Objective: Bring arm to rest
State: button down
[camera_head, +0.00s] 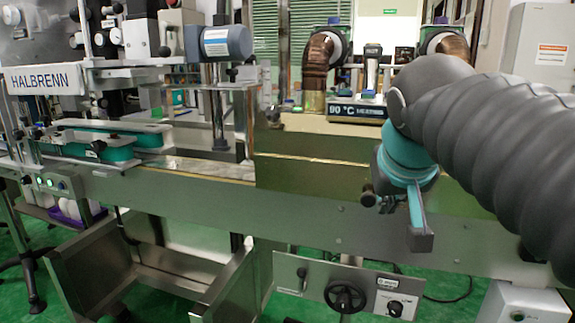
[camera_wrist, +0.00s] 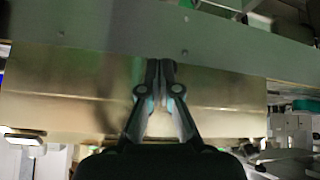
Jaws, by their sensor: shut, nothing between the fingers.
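My arm, in a dark ribbed sleeve, reaches in from the right in the head view. Its turquoise wrist is bent downward in front of the machine's metal side. In the wrist view my gripper (camera_wrist: 161,66) has its two dark fingers together, with nothing between them. Behind the fingers is a brassy metal panel (camera_wrist: 70,90); I cannot tell how close it is. In the head view the fingertips are not clear to see.
The machine's long metal rail (camera_head: 300,218) runs across the front. A handwheel (camera_head: 345,297) sits below it. A turquoise belt unit (camera_head: 95,147) is at the left, and a temperature display (camera_head: 357,110) stands behind my arm. A white box (camera_head: 522,303) is at the lower right.

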jog(key=s+f, duration=0.4)
jog(key=f, duration=0.3)
jog(key=s+f+g+y, duration=0.1)
jog(key=s+f, duration=0.3)
jog(key=f, duration=0.3)
jog(key=s+f+g, duration=0.1)
jog(key=s+f, duration=0.3)
jog(key=f, duration=0.3)
jog(key=shift+d+f, duration=0.15)
jog(key=shift+f, duration=0.2)
